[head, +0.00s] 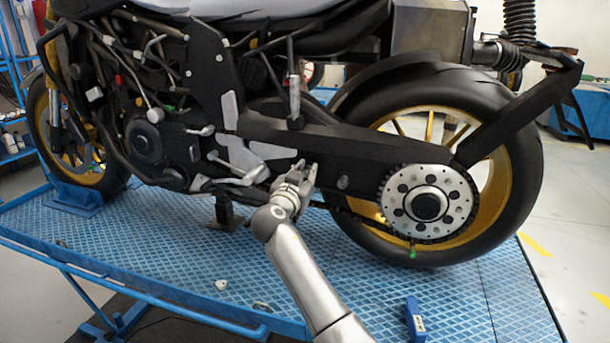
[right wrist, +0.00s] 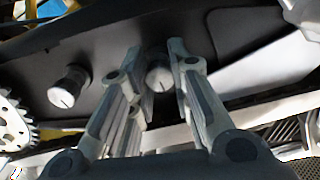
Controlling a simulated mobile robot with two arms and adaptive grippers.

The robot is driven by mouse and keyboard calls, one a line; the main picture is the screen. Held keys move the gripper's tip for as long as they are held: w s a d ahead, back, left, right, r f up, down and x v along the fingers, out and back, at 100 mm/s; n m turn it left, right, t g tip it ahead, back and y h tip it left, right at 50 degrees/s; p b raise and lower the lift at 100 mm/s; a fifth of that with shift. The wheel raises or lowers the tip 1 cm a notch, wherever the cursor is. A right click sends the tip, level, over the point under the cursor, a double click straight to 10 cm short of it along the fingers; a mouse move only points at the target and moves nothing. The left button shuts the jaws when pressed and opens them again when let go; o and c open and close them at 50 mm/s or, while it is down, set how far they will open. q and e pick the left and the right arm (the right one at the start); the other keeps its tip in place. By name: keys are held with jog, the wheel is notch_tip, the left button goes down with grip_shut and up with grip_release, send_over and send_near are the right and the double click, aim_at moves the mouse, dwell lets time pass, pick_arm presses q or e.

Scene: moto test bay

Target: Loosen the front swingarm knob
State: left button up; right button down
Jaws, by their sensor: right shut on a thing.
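The front swingarm knob (right wrist: 159,76) is a round grey metal knob with a slotted face on the black swingarm (head: 300,140). My right gripper (right wrist: 160,68) has one finger on each side of it and is shut on it. In the head view, my right gripper (head: 299,172) reaches up to the swingarm and hides this knob. A second, similar knob (right wrist: 68,88) stands free beside it, closer to the sprocket; it also shows in the head view (head: 343,182). My left gripper is not in view.
The motorcycle stands on a blue lift table (head: 400,290). The rear sprocket (head: 427,207) and chain are right of my right gripper; the footpeg bracket (head: 240,155) is left. A small blue box (head: 414,320) lies near the front edge. A green-tipped item (head: 412,253) hangs below the sprocket.

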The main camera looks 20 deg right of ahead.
jog(key=shift+n, duration=0.7)
jog(key=shift+n+b, duration=0.4)
jog(key=shift+n, duration=1)
jog(key=n, duration=0.2)
jog(key=shift+r+n, duration=0.1)
jog(key=shift+n, duration=0.3)
jog(key=n, duration=0.2)
jog(key=shift+n+p, duration=0.3)
jog(key=shift+p, duration=0.1)
jog(key=n+p, duration=0.2)
jog(key=n, duration=0.3)
jog(key=shift+r+n, duration=0.1)
jog(key=shift+n, duration=0.2)
jog(key=n+p, duration=0.2)
jog(key=n, duration=0.1)
jog(key=shift+a+n+p, duration=0.1)
jog(key=shift+n+p, duration=0.8)
jog(key=shift+n, duration=0.5)
jog(key=shift+f, duration=0.2)
